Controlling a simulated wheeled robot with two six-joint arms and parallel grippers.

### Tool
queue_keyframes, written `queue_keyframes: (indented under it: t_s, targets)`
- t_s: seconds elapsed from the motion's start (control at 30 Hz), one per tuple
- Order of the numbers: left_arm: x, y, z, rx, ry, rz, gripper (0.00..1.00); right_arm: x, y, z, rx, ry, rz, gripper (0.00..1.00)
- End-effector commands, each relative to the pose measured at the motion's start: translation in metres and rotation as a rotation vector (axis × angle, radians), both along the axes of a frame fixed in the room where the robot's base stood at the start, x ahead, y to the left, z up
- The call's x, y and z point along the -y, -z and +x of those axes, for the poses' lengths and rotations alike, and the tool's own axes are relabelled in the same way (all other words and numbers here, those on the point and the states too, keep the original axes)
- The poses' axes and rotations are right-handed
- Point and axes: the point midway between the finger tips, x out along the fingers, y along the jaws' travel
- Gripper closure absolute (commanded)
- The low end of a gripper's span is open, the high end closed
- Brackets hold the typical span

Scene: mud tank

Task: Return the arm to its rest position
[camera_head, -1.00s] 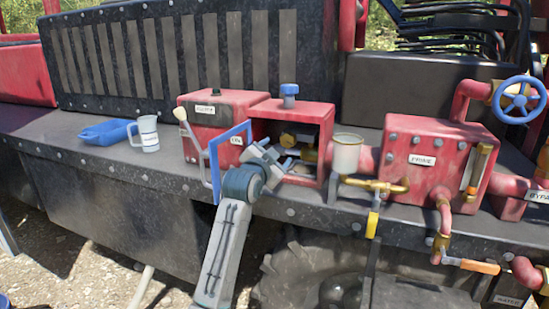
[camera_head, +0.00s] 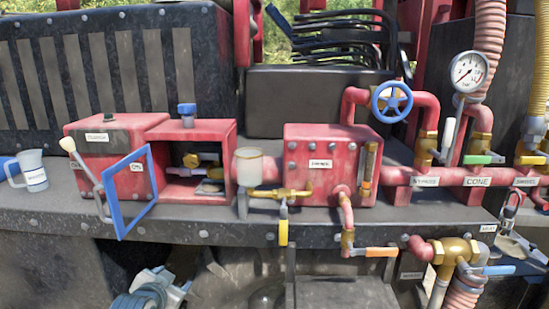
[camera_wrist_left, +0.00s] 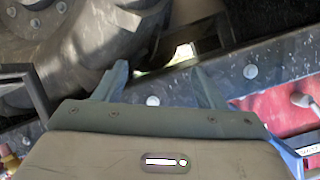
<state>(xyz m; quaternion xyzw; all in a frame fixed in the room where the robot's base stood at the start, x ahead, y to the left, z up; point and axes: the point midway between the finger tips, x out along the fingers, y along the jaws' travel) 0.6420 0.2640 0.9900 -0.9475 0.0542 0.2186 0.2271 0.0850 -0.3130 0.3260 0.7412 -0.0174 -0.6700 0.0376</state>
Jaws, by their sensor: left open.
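My left gripper (camera_head: 160,278) is low in the head view, below the front edge of the dark metal shelf (camera_head: 230,225), with only its top part and some of the arm showing. In the left wrist view its two fingers (camera_wrist_left: 162,82) are apart with nothing between them. It is clear of the red box (camera_head: 202,160), whose blue-framed door (camera_head: 126,192) stands open. A brass fitting shows inside the box. My right gripper is not in view.
The red pump block (camera_head: 330,175) and pipes with valves stand right of the box. A yellow-handled valve (camera_head: 283,232) and orange handle (camera_head: 381,252) hang at the shelf front. A white mug (camera_head: 34,172) stands at left. A tyre shows in the wrist view (camera_wrist_left: 100,35).

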Motion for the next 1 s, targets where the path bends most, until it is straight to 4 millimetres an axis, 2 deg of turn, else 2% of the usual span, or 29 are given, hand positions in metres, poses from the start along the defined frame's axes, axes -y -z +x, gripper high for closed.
queue_keyframes:
  t_s: [0.03,0.2,0.3,0.4,0.6,0.8,0.93,0.97,1.0]
  targets:
    - [-0.001,0.028,-0.028,-0.068,-0.016,-0.019,0.36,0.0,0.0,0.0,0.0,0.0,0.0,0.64]
    - [-0.002,0.096,-0.119,-0.273,-0.086,-0.086,0.36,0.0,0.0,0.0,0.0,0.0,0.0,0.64]
    - [-0.004,0.126,-0.176,-0.391,-0.136,-0.119,0.36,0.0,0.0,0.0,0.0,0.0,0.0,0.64]
    - [-0.004,0.144,-0.224,-0.487,-0.182,-0.144,0.36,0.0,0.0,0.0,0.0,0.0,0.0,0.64]
    - [-0.006,0.161,-0.291,-0.618,-0.25,-0.171,0.36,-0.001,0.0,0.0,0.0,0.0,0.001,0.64]
    - [-0.007,0.168,-0.342,-0.714,-0.306,-0.187,0.36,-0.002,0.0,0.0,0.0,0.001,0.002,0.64]
    - [-0.007,0.169,-0.372,-0.771,-0.341,-0.195,0.36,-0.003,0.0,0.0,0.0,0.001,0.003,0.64]
    - [-0.007,0.171,-0.377,-0.78,-0.348,-0.196,0.36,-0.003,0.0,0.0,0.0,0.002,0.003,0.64]
    - [-0.009,0.183,-0.369,-0.781,-0.348,-0.195,0.36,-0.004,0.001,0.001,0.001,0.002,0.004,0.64]
